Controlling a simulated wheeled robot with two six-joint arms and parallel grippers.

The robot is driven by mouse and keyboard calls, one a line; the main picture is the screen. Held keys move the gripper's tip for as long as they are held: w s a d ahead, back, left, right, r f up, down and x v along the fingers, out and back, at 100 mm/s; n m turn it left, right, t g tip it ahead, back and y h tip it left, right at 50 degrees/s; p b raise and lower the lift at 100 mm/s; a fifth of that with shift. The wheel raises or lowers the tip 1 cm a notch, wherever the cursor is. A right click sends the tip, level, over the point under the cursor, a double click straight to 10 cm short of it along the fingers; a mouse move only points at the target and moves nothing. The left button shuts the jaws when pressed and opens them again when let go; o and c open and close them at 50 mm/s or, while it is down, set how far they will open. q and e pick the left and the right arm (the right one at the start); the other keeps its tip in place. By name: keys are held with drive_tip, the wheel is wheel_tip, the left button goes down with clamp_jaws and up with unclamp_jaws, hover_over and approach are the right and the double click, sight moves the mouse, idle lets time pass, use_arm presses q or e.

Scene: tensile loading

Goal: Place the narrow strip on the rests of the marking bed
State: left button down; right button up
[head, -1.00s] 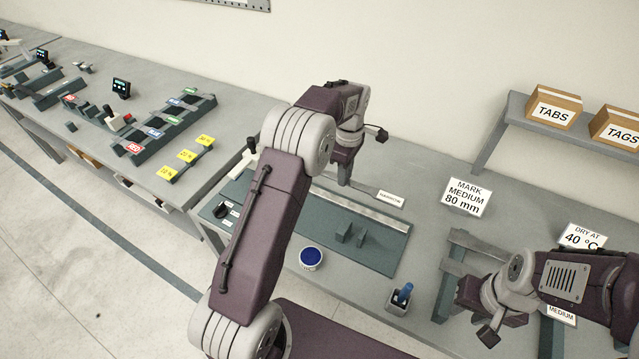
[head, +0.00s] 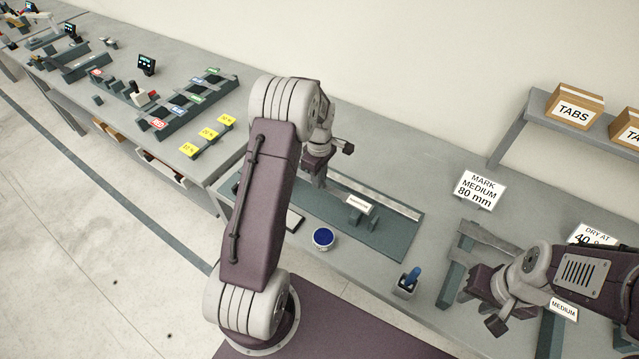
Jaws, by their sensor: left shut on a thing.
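My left gripper (head: 316,180) is shut on the narrow strip (head: 337,192), a grey flat piece with a white label at its right end. The strip is over the dark teal marking bed (head: 385,240), and its labelled end is close to the small upright rests (head: 355,216). I cannot tell whether the strip touches the rests. A pale rail runs along the bed's back edge. My arm hides the left part of the bed and the gripper's fingertips are hard to make out. My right gripper (head: 484,308) is at the lower right, away from the bed; its finger opening is unclear.
A jar with blue contents (head: 323,238) stands at the bed's front edge. A small holder with a blue tool (head: 408,282) is to its right. A sign reading MARK MEDIUM 80 mm (head: 481,190) stands behind a dark rack (head: 452,285). Boxes sit on a shelf at right.

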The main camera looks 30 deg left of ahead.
use_arm(q)
drive_tip(key=f, duration=0.3)
drive_tip(key=shift+w+f, duration=0.25)
drive_tip(key=shift+s, duration=0.1)
drive_tip(key=shift+s+f, duration=0.1)
drive_tip(key=c, duration=1.3)
unclamp_jaws()
drive_tip(key=shift+o, duration=0.2)
